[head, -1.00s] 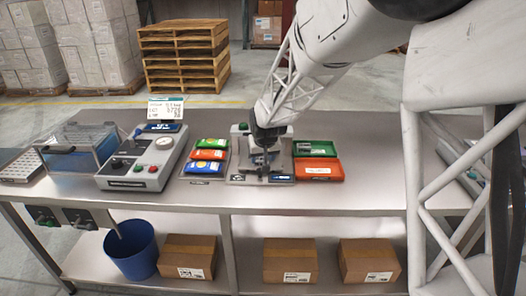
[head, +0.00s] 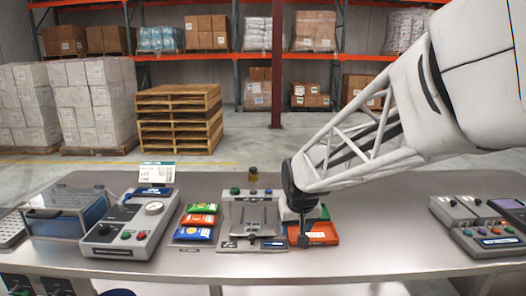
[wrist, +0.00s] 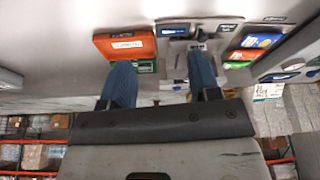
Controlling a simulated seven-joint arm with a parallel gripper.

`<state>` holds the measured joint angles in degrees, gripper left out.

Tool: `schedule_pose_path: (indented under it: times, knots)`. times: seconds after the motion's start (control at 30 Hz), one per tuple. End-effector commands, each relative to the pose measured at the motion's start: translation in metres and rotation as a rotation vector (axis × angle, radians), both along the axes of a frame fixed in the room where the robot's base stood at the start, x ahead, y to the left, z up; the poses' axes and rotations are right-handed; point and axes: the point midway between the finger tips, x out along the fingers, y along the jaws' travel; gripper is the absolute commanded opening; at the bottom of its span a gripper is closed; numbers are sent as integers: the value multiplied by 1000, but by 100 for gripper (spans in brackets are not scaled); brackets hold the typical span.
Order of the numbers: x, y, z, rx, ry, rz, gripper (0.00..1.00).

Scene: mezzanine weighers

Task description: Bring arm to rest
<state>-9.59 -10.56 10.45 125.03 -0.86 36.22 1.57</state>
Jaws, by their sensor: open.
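My gripper (head: 304,236) hangs over the orange and green trays on the right of the weighing device in the head view. In the wrist view my gripper (wrist: 160,80) shows two blue-tipped fingers spread apart with nothing between them. The orange tray (head: 324,236) is partly hidden behind my gripper in the head view; it also shows in the wrist view (wrist: 122,44). The green tray is mostly hidden behind my arm. The weighing device (head: 251,218) stands just left of my gripper, its flat plate bare.
Green, orange and blue packets (head: 194,234) lie left of the weigher. A grey console with a dial (head: 130,226) and a clear-lidded blue box (head: 60,222) stand farther left. Control boxes (head: 475,226) stand at the right. Bare bench (head: 385,230) lies between them and the trays.

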Motion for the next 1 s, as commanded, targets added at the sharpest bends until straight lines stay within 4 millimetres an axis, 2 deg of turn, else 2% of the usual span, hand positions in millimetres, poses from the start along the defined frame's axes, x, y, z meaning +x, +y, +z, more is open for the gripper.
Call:
schedule_pose_path:
  times: [0.03, 0.2, 0.47, 0.77, 1.0]
  knots:
    - [-13, -8, 6, 0, 2, -9, 56]
    - [-54, -28, 20, -3, 15, -35, 56]
    - [-119, -55, 33, -6, 37, -74, 56]
    - [-194, -80, 38, -8, 62, -119, 56]
    - [-248, -93, 35, -8, 82, -152, 56]
